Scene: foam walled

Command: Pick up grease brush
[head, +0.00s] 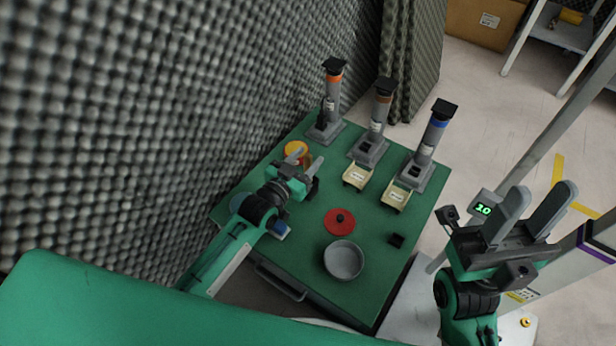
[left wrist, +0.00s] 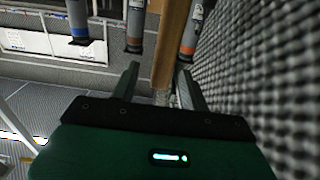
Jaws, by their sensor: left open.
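My left gripper (head: 305,162) is open, its fingertips beside a small yellow-orange pot (head: 296,148) at the left edge of the green table. In the left wrist view, a brown wooden bar (left wrist: 171,45), which looks like the grease brush's handle, runs down from the top edge between the open fingers (left wrist: 158,82). I cannot tell whether it touches them. I cannot make out the brush in the head view, and its bristles are not visible. My right gripper (head: 530,215) is open and empty, off the table's right side.
Three grey dispensers with orange (head: 333,90), brown (head: 378,115) and blue (head: 434,135) bands stand at the back of the table (head: 300,245). A foam wall (head: 150,120) rises close on the left.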

